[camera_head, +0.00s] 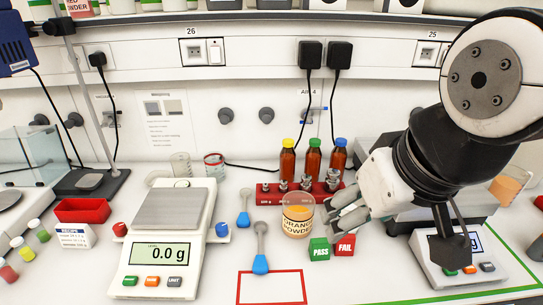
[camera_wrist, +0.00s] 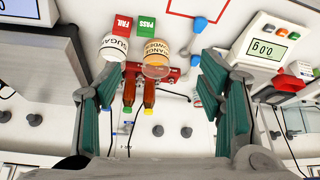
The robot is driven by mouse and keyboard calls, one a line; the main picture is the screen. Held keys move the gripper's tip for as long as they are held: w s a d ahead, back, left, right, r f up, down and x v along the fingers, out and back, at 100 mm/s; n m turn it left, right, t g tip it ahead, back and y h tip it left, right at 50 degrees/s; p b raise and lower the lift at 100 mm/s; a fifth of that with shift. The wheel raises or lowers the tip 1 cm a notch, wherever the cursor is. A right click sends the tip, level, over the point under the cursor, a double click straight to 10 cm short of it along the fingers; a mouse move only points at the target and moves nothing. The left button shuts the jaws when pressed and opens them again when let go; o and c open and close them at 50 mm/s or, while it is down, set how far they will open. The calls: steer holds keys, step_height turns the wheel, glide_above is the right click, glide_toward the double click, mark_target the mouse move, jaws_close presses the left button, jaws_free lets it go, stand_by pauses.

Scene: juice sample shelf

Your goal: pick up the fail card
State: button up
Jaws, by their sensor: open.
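The fail card (camera_head: 345,246) is a small red block with white FAIL lettering, standing on the bench right of the green pass card (camera_head: 320,250). In the wrist view the fail card (camera_wrist: 123,25) is upside down at the top, beside the pass card (camera_wrist: 146,24). My gripper (camera_head: 345,208) is above and just behind the fail card in the head view, partly overlapping its upper area. In the wrist view my gripper (camera_wrist: 160,75) has its fingers spread wide, with nothing held between them.
The orange powder jar (camera_head: 297,222) stands left of the cards. A sugar jar (camera_wrist: 114,46) shows beside it in the wrist view. Amber bottles (camera_head: 314,155) stand behind. A scale (camera_head: 165,250) is at left. A red outlined rectangle (camera_head: 271,271) on the bench is empty.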

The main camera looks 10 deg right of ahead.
steer(key=shift+c, duration=0.2)
steer(key=c, duration=0.4)
steer(key=shift+w+f+m, duration=0.1)
steer(key=shift+w+m, duration=0.2)
steer(key=shift+c, duration=1.1)
steer(key=m+g, duration=0.5)
steer(key=m, duration=1.6)
glide_above(349, 238)
step_height(349, 238, down, 14)
step_height(349, 238, down, 8)
steer(key=shift+w+r+b, duration=0.1)
steer(key=shift+b, duration=0.3)
steer(key=shift+w+a+f, duration=0.1)
steer(key=shift+a+f, duration=0.05)
steer(key=shift+f, duration=1.15)
steer(key=shift+w+a+f, duration=0.1)
steer(key=shift+f, duration=1.2)
